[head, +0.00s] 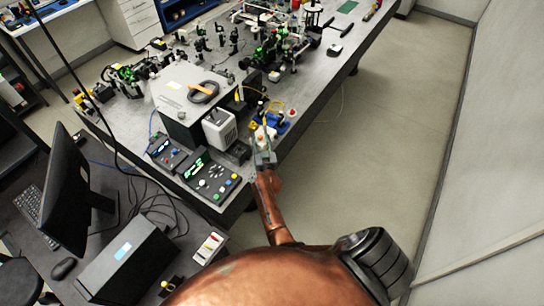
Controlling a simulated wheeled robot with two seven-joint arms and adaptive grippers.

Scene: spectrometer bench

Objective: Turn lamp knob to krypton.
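A black control box (213,179) with a green display, a round dial and small coloured buttons sits at the bench's near corner. Its markings are too small to read, so I cannot tell which knob is the lamp knob or where it points. My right gripper (263,138) is over the bench's right edge, to the right of and beyond this box and apart from it. Small white and orange parts show around its fingertips; I cannot tell whether it is open or holds anything. My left gripper is not in view.
A second control box (167,153) stands left of the first. A pale lamp-like housing (219,129) and a large grey box (184,92) stand behind them. Optics crowd the far bench. A monitor (71,190) stands at lower left. The floor (400,120) at right is clear.

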